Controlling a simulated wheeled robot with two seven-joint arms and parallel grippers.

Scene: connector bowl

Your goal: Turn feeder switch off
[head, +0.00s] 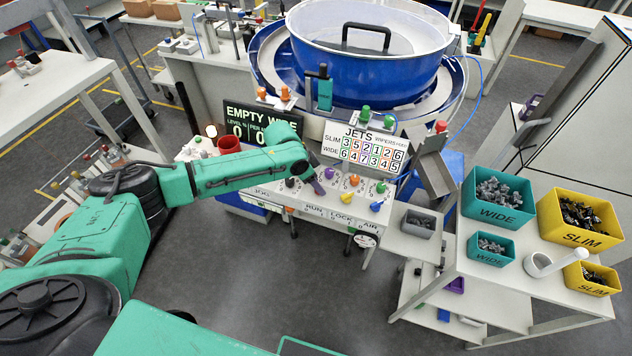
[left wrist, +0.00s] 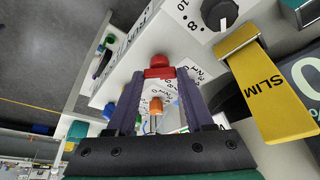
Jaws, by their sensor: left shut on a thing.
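The control panel (head: 330,207) below the blue bowl carries a row of coloured knobs, with RUN, LOCK and AIR on its front. My left gripper (head: 318,184) reaches down to the panel's left part, beside a black knob (head: 292,182) and a purple knob (head: 329,172). In the left wrist view my left gripper (left wrist: 160,75) is shut on a red knob (left wrist: 158,62), one finger on each side. The gripper hides this knob in the head view. The feeder label cannot be read. My right gripper is not in view.
An orange knob (head: 354,179), a green knob (head: 381,187), a yellow knob (head: 348,199) and a blue knob (head: 376,206) stand close by. A red cup (head: 229,145) is left of the arm.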

